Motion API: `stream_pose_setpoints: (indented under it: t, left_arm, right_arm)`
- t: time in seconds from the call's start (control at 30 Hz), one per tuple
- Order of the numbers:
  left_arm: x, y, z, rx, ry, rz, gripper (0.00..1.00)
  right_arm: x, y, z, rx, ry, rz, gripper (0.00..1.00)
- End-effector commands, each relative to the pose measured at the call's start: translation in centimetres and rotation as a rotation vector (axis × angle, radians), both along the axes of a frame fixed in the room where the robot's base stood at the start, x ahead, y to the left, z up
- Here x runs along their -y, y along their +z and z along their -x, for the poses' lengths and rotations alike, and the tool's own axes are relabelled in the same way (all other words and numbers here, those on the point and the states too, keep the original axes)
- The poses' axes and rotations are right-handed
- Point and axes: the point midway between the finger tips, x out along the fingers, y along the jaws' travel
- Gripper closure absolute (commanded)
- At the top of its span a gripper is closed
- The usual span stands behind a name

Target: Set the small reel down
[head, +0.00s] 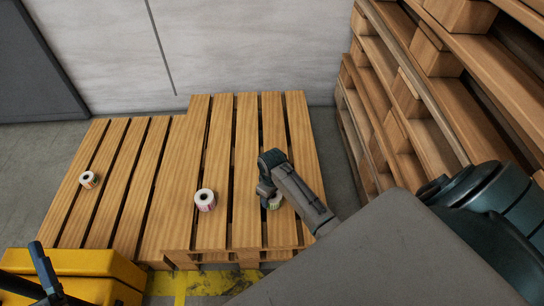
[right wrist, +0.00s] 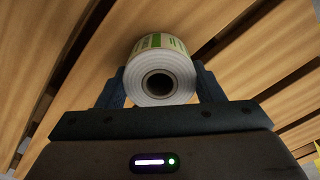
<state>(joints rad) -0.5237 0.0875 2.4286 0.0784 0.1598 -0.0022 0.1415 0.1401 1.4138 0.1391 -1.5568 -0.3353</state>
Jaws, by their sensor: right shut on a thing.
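The small reel is a white label roll with a dark core and a green printed band. My right gripper (right wrist: 160,88) is shut on this reel (right wrist: 158,72), which sits between its two fingers in the right wrist view. In the head view my right gripper (head: 271,190) is over the right part of the wooden pallet (head: 220,140), and the reel (head: 274,203) is mostly hidden by it. The gap between reel and slats cannot be told.
A white reel (head: 205,199) with a reddish label stands on the pallet, left of my right gripper. A smaller reel (head: 88,179) is at the far left. Stacked pallets (head: 400,110) rise at right. A yellow object (head: 75,265) is at lower left. Slats between the reels are clear.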

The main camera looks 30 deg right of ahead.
Motion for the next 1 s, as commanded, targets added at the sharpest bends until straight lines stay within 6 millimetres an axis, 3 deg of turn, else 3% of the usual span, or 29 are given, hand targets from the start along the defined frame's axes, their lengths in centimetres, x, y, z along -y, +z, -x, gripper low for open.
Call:
stream_pose_setpoints:
  t: [0.37, 0.4, 0.5, 0.9, 1.0]
  left_arm:
    - [0.0, 0.0, 0.0, -0.006, 0.0, 0.0, 0.17]
    - [0.0, -0.2, 0.0, -0.012, 0.0, 0.0, 0.17]
    - [0.0, -0.2, 0.0, -0.01, 0.0, 0.0, 0.17]
    - [0.0, 0.1, 0.0, -0.003, 0.0, 0.001, 0.17]
    - [0.0, -1.5, -0.2, -0.096, -0.002, 0.006, 0.17]
  right_arm:
    - [0.0, -0.2, 0.0, 0.0, 0.0, 0.0, 0.65]
    - [0.0, -0.3, 0.0, 0.0, 0.0, 0.0, 0.35]
    - [0.0, -0.3, 0.0, 0.0, 0.0, 0.0, 0.17]
    - [0.0, 0.3, 0.0, 0.001, 0.0, 0.001, 0.17]
    - [0.0, 1.3, -0.1, 0.001, 0.0, 0.001, 0.17]
